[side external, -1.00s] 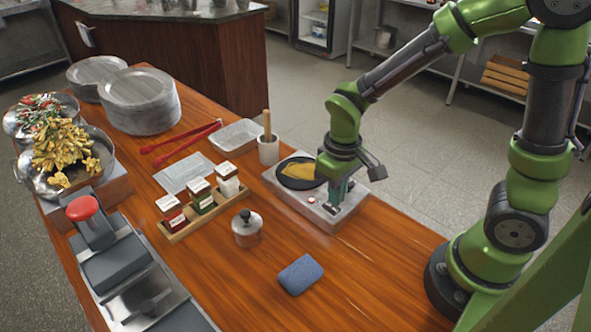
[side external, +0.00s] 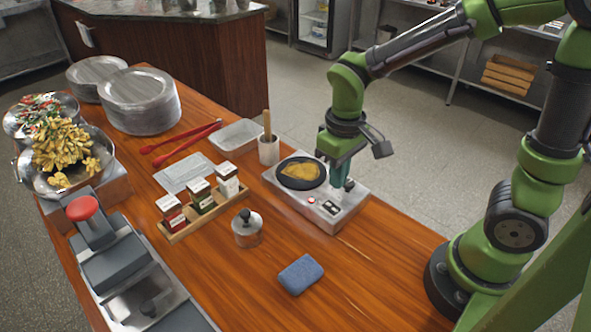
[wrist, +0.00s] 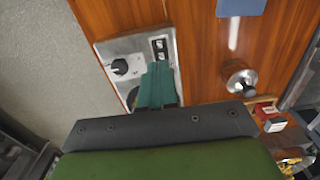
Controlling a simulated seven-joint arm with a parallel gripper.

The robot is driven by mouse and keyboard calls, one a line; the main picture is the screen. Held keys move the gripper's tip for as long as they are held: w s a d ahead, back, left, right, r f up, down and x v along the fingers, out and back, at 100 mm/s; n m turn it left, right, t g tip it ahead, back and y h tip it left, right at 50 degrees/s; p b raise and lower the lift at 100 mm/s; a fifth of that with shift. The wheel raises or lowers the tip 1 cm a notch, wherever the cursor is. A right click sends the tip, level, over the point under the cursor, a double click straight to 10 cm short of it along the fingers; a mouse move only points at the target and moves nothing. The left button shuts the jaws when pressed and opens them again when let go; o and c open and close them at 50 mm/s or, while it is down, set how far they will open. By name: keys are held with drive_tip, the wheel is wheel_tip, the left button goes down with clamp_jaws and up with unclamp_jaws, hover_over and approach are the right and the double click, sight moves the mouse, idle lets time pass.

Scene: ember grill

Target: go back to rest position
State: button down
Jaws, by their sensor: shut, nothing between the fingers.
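My gripper (side external: 340,184) is above the front part of the small grill unit (side external: 337,222), near its controls, with its fingers pointing down. The teal fingers also show together in the wrist view (wrist: 157,85), with nothing between them. The grill unit has a round dark plate (side external: 283,181) with a golden-brown flat food piece (side external: 300,172) on it. A black knob (wrist: 119,66) and a switch (wrist: 159,46) show on the unit in the wrist view.
A blue sponge (side external: 300,274), a lidded metal pot (side external: 247,229) and a rack of spice jars (side external: 203,217) stand on the wooden table. Red tongs (side external: 180,143) and stacked plates (side external: 140,98) lie farther left.

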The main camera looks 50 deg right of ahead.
drive_tip(key=s+d+r+m+t+y, duration=0.1)
drive_tip(key=s+r+m+t, duration=0.1)
drive_tip(key=r, duration=0.4)
drive_tip(key=s+d+r+m+t+y, duration=0.1)
drive_tip(key=s+r+m+t, duration=0.1)
drive_tip(key=r+t, duration=0.3)
drive_tip(key=shift+s+d+r, duration=0.25)
drive_tip(key=shift+s+r, duration=0.25)
drive_tip(key=shift+s, duration=0.35)
